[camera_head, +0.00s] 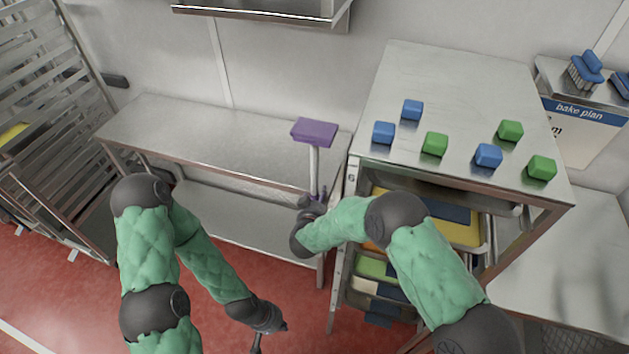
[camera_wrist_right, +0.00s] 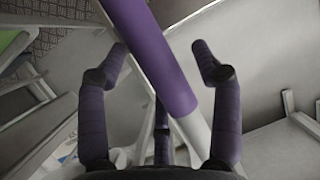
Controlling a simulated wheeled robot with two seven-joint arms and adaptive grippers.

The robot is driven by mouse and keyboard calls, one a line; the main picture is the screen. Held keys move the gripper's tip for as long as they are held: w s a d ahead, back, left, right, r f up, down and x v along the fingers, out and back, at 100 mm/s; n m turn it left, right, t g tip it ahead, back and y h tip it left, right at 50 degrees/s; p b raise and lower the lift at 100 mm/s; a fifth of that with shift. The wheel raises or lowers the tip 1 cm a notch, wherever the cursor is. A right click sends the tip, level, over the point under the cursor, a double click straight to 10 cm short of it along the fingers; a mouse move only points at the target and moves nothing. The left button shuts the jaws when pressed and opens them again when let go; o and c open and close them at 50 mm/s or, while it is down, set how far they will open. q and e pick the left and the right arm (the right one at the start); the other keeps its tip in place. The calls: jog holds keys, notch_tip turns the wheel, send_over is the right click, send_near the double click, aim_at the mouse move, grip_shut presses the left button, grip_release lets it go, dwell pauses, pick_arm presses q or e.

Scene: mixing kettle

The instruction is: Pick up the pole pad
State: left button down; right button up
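The pole pad (camera_head: 315,131) has a flat purple head on a pale pole, standing near the right end of the steel table. In the right wrist view its pole (camera_wrist_right: 160,68) is purple, then white, and runs diagonally between my fingers. My right gripper (camera_head: 312,204) is at the pole, below the purple head. In its wrist view the right gripper (camera_wrist_right: 161,62) is open, with a finger on each side of the pole and visible gaps. The pole's lower end is hidden. My left gripper (camera_head: 275,328) hangs low over the red floor, away from the pad; its fingers are too small to judge.
The steel table (camera_head: 200,127) has a bare top. To its right, a taller steel cabinet (camera_head: 450,78) carries several blue and green blocks, with trays below. A slatted rack (camera_head: 45,85) stands at the left. Red floor is open in front.

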grip_shut()
jog(key=shift+r, duration=0.1)
